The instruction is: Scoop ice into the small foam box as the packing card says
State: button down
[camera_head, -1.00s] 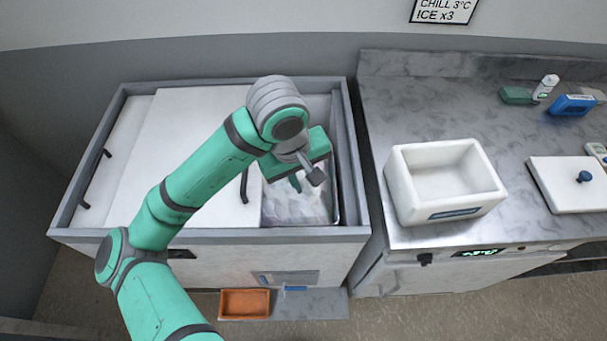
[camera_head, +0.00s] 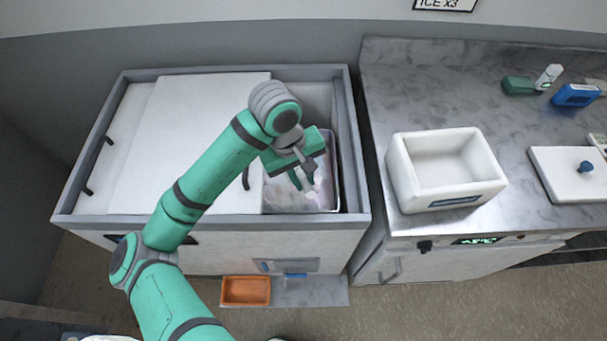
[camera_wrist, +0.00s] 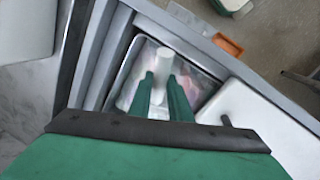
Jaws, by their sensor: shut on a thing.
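My gripper (camera_head: 302,182) reaches down into the open right part of the ice chest (camera_head: 358,195). In the wrist view its two green fingers (camera_wrist: 164,85) are shut on a pale, whitish handle-like piece (camera_wrist: 166,54), probably the scoop's; its lower end is hard to make out. Below lies a bin of glossy pale ice (camera_head: 285,200), also in the wrist view (camera_wrist: 203,88). The small foam box (camera_head: 400,180), white with a blue label, stands open on the counter to the right and looks empty. The packing card (camera_head: 445,4) is cut off by the top edge; "ICE x3" is readable.
A sliding white cover (camera_head: 185,140) spans the chest's left part. A white lid (camera_head: 560,165) with a blue knob lies right of the box. A green item (camera_head: 518,86), a white bottle (camera_head: 548,77) and a blue device (camera_head: 576,95) stand behind. An orange tray (camera_head: 246,290) sits low in front.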

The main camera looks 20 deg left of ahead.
aim_at(300, 175)
jog(key=shift+w+a+f+g, duration=0.5)
jog(key=shift+w+a+f, duration=0.55)
jog(key=shift+f, duration=5.3)
jog(key=shift+w+a, duration=1.25)
jog(key=shift+w, duration=1.15)
jog(key=shift+s+d+r+t+y, duration=0.1)
jog(key=shift+s+d+r+t, duration=0.2)
jog(key=shift+r, duration=0.45)
jog(key=shift+s+r+t+y, duration=0.1)
jog(key=shift+r+t, duration=0.25)
jog(key=shift+r, duration=0.35)
jog(key=shift+s+d+r+t+y, duration=0.1)
jog(key=shift+s+d+r+t, duration=0.2)
jog(key=shift+r, duration=0.45)
jog(key=shift+s+d+r+t+y, duration=0.25)
jog(key=shift+s+d+r+t, duration=0.25)
jog(key=shift+r, duration=1.85)
jog(key=shift+s+d+r+t+y, duration=0.25)
jog(key=shift+s+r, duration=0.45)
jog(key=shift+r, duration=1.6)
jog(key=shift+s+d+r+t+y, duration=0.2)
jog(key=shift+s+d+r+t, duration=0.3)
jog(key=shift+r, duration=1.85)
jog(key=shift+s+a, duration=0.1)
jog(key=shift+a, duration=0.1)
